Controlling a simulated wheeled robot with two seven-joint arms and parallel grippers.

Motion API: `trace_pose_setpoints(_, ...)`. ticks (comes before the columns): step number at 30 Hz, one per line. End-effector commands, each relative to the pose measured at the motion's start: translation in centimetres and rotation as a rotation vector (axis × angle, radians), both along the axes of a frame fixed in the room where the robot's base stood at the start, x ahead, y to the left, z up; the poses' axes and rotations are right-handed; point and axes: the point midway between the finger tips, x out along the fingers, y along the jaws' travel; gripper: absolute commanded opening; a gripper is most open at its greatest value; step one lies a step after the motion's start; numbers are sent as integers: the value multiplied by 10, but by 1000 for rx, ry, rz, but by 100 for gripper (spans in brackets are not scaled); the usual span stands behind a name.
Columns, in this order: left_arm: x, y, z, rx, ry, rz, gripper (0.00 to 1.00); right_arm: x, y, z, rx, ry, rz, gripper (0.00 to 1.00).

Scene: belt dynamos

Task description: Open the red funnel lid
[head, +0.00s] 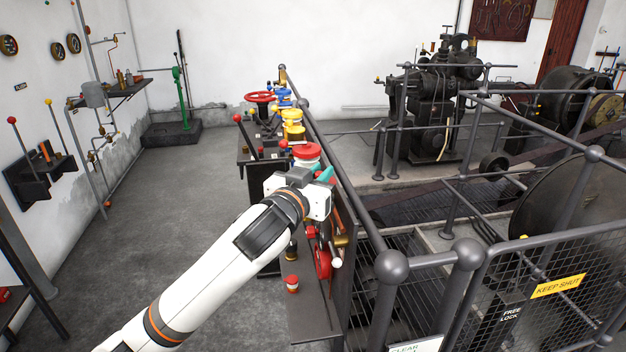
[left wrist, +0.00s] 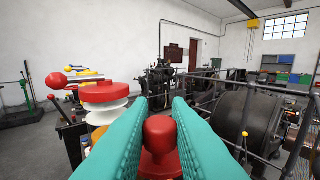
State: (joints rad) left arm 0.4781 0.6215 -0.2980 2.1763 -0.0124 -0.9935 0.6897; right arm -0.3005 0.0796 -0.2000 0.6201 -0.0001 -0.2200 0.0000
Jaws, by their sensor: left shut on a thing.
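A red round lid (head: 306,150) sits on a pale funnel on the bench by the railing. In the left wrist view the red lid (left wrist: 107,92) is left of my fingers, flat over a white funnel body, and looks closed. My left gripper (head: 325,176) is beside the funnel, its teal fingers partly hidden by the wrist. In the left wrist view its fingers are shut on a red knob (left wrist: 160,135) with a wider red base below. I cannot tell whether this knob joins the lid. My right gripper is not in view.
A yellow funnel (head: 292,117), a blue lid (head: 282,94) and a red handwheel (head: 260,97) stand farther along the bench. A grey railing (head: 345,190) runs close on the right, with machinery behind it.

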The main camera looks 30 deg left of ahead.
Motion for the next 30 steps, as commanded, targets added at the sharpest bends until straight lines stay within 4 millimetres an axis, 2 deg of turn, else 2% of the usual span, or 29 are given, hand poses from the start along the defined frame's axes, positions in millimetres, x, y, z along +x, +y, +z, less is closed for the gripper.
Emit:
trace_pose_setpoints(15, 6, -22, 0, -4, 2, 423, 0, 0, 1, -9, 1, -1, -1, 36)
trace_pose_setpoints(30, 9, -27, 2, 2, -2, 576, 0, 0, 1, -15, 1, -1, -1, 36)
